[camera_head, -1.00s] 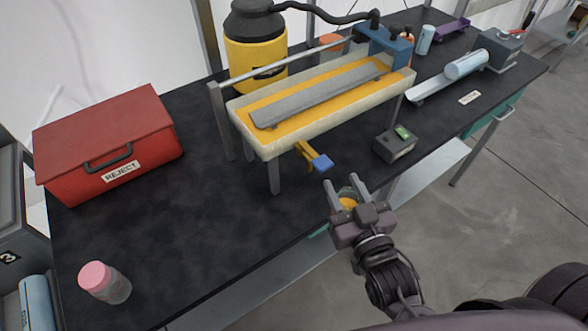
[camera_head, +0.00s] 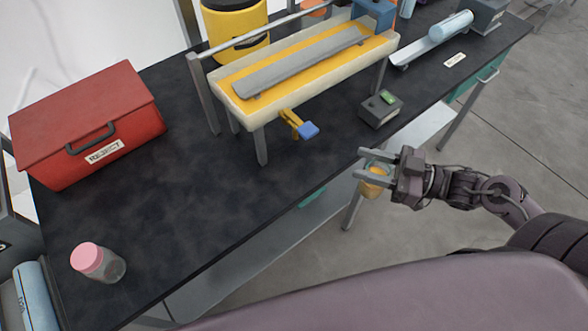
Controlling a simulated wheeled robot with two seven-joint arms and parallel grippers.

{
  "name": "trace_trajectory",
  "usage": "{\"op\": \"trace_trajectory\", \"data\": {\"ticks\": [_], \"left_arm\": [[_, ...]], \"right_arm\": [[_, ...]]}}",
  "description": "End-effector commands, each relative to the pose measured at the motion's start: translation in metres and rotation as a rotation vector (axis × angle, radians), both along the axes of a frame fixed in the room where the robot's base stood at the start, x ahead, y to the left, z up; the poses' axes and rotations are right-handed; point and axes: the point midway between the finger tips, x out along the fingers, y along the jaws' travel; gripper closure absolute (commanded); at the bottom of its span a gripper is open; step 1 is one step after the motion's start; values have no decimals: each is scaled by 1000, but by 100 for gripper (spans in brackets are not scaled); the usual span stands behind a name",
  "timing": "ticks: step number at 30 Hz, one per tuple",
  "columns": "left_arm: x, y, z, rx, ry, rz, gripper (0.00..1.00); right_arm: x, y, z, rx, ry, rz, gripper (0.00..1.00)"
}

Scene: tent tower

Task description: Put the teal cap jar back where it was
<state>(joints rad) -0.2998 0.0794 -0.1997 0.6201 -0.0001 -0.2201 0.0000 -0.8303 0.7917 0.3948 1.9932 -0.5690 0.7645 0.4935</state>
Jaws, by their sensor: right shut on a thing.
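My right gripper (camera_head: 362,165) is shut on a small see-through jar (camera_head: 375,187) with orange-yellow contents. A greenish rim shows at the jar, but the fingers partly hide it and I cannot make out a teal cap clearly. The gripper points left and holds the jar beyond the front edge of the black table (camera_head: 190,195), over the lower shelf and floor side. A pink-capped jar (camera_head: 98,263) stands upright on the table at the front left. My left gripper is not in view.
A red REJECT box (camera_head: 90,125) stands at the back left. A cream-edged trough on legs (camera_head: 300,75) with a yellow lever and blue knob (camera_head: 308,130) stands mid-table. A dark box with a green top (camera_head: 380,108) sits near the front edge. The front-left tabletop is mostly clear.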

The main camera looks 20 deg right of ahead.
Motion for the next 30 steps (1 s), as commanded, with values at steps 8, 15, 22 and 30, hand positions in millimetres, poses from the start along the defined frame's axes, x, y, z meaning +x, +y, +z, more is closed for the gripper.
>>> {"op": "trace_trajectory", "data": {"ticks": [8, 15, 22, 30], "left_arm": [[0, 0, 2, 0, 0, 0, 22], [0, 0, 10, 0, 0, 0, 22], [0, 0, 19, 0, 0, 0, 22], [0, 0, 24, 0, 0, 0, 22]], "right_arm": [[10, 13, 2, 2, -5, 0, 90], [47, 61, 4, 3, -8, -2, 90], [77, 102, 4, 3, -6, -2, 90], [92, 124, 2, 2, -3, -2, 90]]}}
